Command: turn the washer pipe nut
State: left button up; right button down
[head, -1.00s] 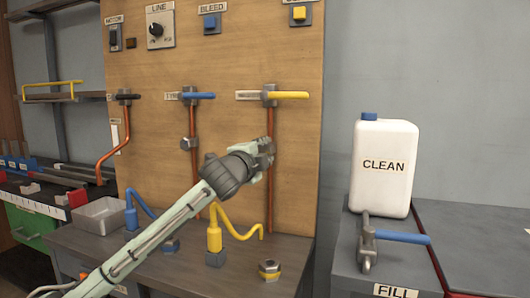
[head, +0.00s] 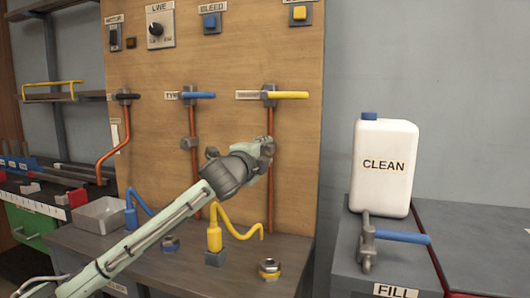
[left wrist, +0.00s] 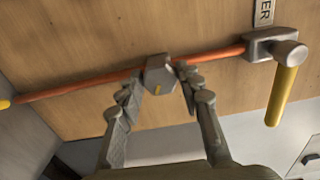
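The washer pipe nut (left wrist: 159,74) is a grey faceted nut with a small yellow mark, on the copper pipe (left wrist: 90,86) below the yellow-handled valve (left wrist: 272,48). In the left wrist view it sits between the fingertips of my left gripper (left wrist: 160,76), one on each side and close against it. The fingers are drawn in to about the nut's width. In the head view, my left gripper (head: 265,150) covers most of the nut on the right-hand pipe (head: 270,205). My right gripper is not in view.
A yellow hooked hose (head: 214,237) and a loose nut on a stand (head: 269,268) are on the bench below. A white CLEAN jug (head: 384,165) and a blue-handled valve (head: 402,237) are at right. Another pipe with a nut (head: 189,143) is left of my gripper.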

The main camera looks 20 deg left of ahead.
pick_arm(q)
jog(key=shift+o, duration=1.2)
jog(key=s, duration=1.2)
jog(key=shift+a, duration=0.2)
